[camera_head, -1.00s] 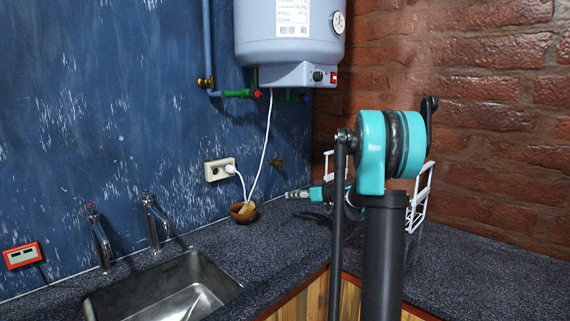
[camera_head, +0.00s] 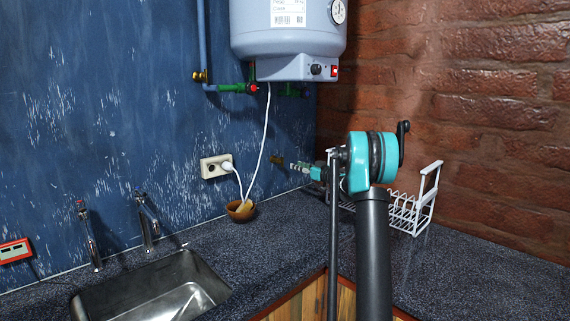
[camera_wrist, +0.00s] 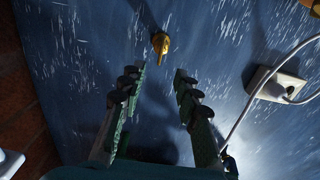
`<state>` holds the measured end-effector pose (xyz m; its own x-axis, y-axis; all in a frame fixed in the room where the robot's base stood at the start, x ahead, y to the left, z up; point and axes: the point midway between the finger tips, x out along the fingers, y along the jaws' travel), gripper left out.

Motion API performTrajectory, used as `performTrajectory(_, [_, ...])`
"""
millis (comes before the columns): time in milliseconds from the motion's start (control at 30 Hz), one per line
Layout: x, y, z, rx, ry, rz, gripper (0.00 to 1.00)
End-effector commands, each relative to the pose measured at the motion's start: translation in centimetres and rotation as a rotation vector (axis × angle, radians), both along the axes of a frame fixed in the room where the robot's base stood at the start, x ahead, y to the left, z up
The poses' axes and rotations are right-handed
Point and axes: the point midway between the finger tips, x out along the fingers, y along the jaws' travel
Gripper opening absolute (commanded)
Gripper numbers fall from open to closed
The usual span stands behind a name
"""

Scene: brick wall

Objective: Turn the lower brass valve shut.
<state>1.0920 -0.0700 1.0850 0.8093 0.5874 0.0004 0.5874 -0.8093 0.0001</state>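The lower brass valve (camera_head: 277,160) sticks out of the blue wall, right of the socket and below the water heater. It looks small and partly blurred in the head view. In the wrist view the brass valve (camera_wrist: 160,43) is at the top middle, just beyond the fingertips. My gripper (camera_head: 297,166) points left at the valve, close to it. In the wrist view my gripper (camera_wrist: 160,75) is open and empty, with the valve ahead of the gap and apart from both fingers. Another brass valve (camera_head: 201,77) sits higher on the blue pipe.
A white socket (camera_head: 215,167) with a plug and cable (camera_head: 261,145) is left of the valve. Below stand a brown bowl (camera_head: 240,211) and a white dish rack (camera_head: 427,200). The water heater (camera_head: 287,40) hangs above. The sink (camera_head: 160,293) is at lower left.

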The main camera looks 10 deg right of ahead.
Motion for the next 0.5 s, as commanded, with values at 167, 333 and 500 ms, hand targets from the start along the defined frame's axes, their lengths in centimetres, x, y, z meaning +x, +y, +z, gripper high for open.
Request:
performTrajectory(167, [3.0,2.3,0.0,0.000,0.000,0.002,0.32])
performTrajectory(333, [5.3,4.0,0.0,0.000,0.000,0.002,0.32])
performTrajectory(500, [6.9,5.0,0.0,0.000,0.000,0.001,0.32])
